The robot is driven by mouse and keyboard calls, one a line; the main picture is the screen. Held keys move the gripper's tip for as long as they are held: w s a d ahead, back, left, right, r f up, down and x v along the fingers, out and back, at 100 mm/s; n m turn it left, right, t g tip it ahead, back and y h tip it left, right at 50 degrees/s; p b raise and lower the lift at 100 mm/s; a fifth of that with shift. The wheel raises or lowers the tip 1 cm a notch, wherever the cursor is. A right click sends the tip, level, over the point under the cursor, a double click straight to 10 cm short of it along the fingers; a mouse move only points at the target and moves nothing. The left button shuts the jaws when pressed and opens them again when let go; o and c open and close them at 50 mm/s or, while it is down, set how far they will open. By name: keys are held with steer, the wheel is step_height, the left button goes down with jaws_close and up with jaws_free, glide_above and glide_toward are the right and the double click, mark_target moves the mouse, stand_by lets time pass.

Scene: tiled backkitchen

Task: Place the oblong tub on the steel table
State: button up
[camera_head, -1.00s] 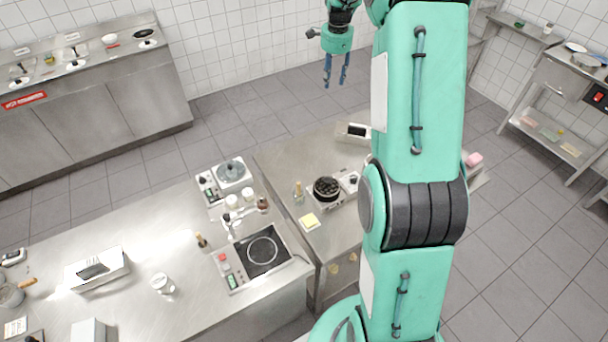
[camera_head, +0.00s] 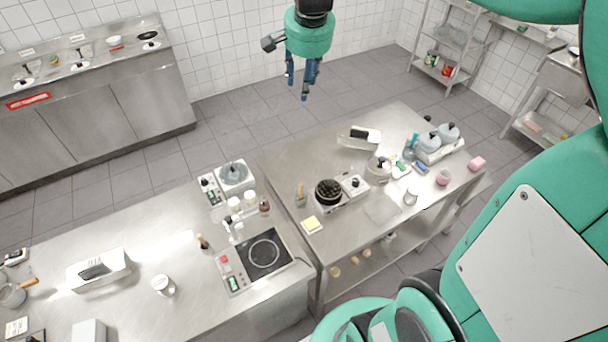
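A white oblong tub (camera_head: 118,262) with something dark in it sits on the left steel counter (camera_head: 140,245). A similar white oblong tub (camera_head: 350,142) with a dark inside sits at the back of the right steel table (camera_head: 290,165). I cannot tell which one the task names. My gripper (camera_head: 303,88) hangs high in the upper middle, fingers down and apart, with nothing seen between them. It appears left of and above the tub on the right table, clear of both tubs.
An induction hob (camera_head: 264,252) and a white can (camera_head: 163,284) stand on the left counter. Bare steel shows around the left can.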

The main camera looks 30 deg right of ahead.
steer(key=s+a+f+n+t, duration=0.1)
steer(key=s+a+n, duration=0.4)
steer(key=s, duration=0.7)
steer(key=s+a+f+n+t, duration=0.1)
steer(key=s+a+n, duration=0.4)
steer(key=s, duration=0.8)
steer(key=a+f, duration=0.1)
steer(key=a, duration=0.2)
steer(key=shift+s+a+y, duration=0.2)
steer(key=shift+a+y, duration=0.15)
steer(key=shift+y, duration=0.05)
steer(key=shift+f, duration=0.1)
step_height(320, 180, down, 16)
steer(key=b, duration=1.5)
steer(key=shift+r, duration=0.25)
